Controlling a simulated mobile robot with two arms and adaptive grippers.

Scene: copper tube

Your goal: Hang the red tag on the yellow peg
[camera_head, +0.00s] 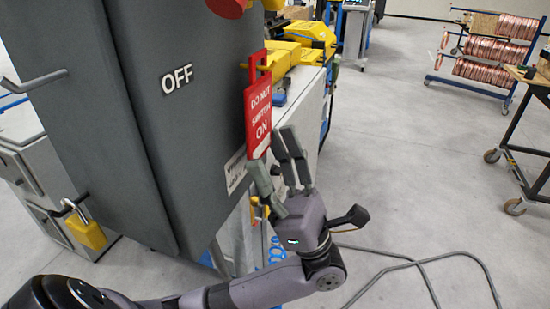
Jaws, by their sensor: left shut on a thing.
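The red tag (258,112) with white lettering "DO NOT SWITCH ON" is upright beside the right edge of the grey cabinet. It has an open loop at its top. My left gripper (270,162) is shut on the tag's lower end, from below. A small yellow piece, which looks like the yellow peg (243,66), shows just left of the loop at the cabinet's edge. Yellow also shows through the loop, against yellow machinery behind. I cannot tell whether the peg passes through the loop. My right gripper is not in view.
A yellow padlock (86,230) hangs at lower left. Yellow machinery (305,35) stands behind the tag. A copper coil rack (490,60) is far right. Cables lie on the open floor.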

